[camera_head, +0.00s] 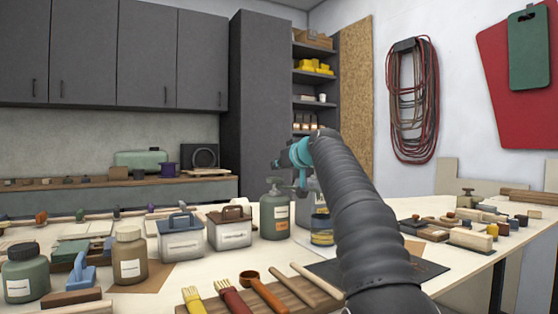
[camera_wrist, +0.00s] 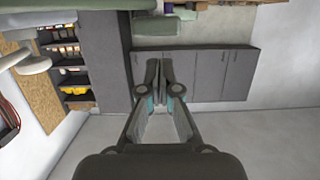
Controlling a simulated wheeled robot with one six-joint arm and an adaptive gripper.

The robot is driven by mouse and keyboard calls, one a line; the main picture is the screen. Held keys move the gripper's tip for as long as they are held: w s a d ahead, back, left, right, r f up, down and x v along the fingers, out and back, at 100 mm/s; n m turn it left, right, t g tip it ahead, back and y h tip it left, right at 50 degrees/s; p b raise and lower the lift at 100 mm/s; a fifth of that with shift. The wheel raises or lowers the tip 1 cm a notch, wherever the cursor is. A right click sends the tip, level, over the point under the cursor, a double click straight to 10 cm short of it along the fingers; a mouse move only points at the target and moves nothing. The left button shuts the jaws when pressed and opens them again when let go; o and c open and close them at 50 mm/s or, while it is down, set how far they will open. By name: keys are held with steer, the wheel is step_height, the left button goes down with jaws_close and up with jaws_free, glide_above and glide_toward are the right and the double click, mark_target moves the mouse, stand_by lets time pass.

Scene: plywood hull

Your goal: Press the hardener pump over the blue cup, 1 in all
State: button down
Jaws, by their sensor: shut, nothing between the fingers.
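A green pump bottle (camera_head: 274,212) with an orange label stands upright near the table's far edge. Which container is the hardener is also unclear. My gripper (camera_wrist: 165,70) is shut and empty in the wrist view. In the head view my arm's teal wrist is above and just right of the green bottle, with the fingertips not clear.
Two lidded tins (camera_head: 181,236) stand left of the green bottle. A brown jar (camera_head: 129,257) and a dark green jar (camera_head: 26,273) are farther left. Brushes and a spoon (camera_head: 262,291) lie on a wooden board in front. Small blocks (camera_head: 470,238) crowd the right side.

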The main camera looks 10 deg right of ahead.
mark_target(277, 178)
steer(key=shift+f+b, duration=0.35)
steer(key=shift+f, duration=0.6)
steer(key=shift+f+b, duration=0.9)
steer(key=shift+f, duration=0.15)
steer(key=shift+r, duration=0.1)
step_height(277, 178, up, 2)
steer(key=shift+r+p, duration=0.1)
steer(key=shift+p, duration=1.15)
step_height(277, 178, up, 2)
steer(key=b+v, duration=0.2)
steer(key=v, duration=0.8)
steer(key=shift+b, duration=0.3)
